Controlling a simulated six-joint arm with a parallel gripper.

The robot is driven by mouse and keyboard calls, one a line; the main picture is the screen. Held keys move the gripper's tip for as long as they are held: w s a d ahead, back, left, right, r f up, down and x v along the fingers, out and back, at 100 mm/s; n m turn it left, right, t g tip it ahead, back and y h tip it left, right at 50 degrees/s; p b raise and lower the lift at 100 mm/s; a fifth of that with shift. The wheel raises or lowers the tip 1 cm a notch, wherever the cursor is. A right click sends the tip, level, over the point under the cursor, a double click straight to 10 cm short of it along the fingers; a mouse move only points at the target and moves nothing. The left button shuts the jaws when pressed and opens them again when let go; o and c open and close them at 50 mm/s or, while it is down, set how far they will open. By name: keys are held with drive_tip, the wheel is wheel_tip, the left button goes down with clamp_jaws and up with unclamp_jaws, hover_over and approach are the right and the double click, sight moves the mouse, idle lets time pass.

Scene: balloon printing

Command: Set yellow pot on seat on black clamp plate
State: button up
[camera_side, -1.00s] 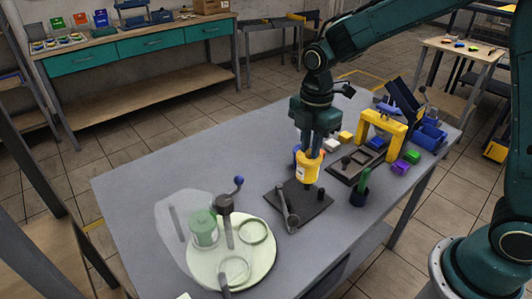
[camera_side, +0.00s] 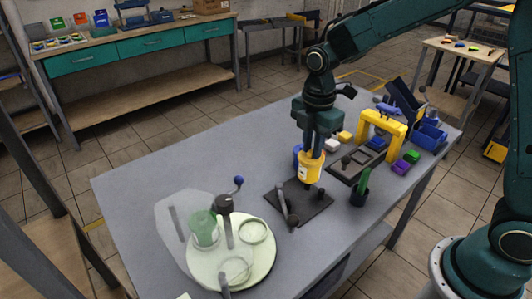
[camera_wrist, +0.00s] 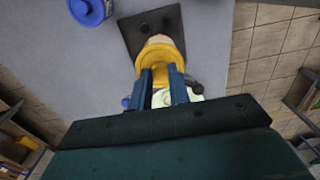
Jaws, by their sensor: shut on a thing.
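The yellow pot (camera_side: 310,168) is upright in my gripper (camera_side: 315,148), whose fingers are shut on its upper part. It is over the black clamp plate (camera_side: 306,208), toward the plate's back right side. The side view does not show clearly whether the pot's bottom touches the plate. In the wrist view the pot (camera_wrist: 160,54) sits between the two blue fingers (camera_wrist: 161,88), with the clamp plate (camera_wrist: 134,38) beyond it. The seat is hidden. A grey lever (camera_side: 286,206) stands on the plate's left part.
A blue pot (camera_wrist: 90,10) stands close behind the yellow one. A dark cup with a green item (camera_side: 360,191) is right of the plate. A yellow arch (camera_side: 383,125) stands behind right. A round pale turntable (camera_side: 245,262) is front left. The table's left back is clear.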

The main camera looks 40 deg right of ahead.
sight(310, 171)
drive_tip(key=shift+f, duration=3.1)
drive_tip(key=shift+f, duration=0.95)
idle(0.5)
drive_tip(key=o, duration=0.7)
wheel_tip(310, 171, up, 13)
drive_tip(key=shift+f, duration=0.1)
drive_tip(key=shift+r, duration=0.5)
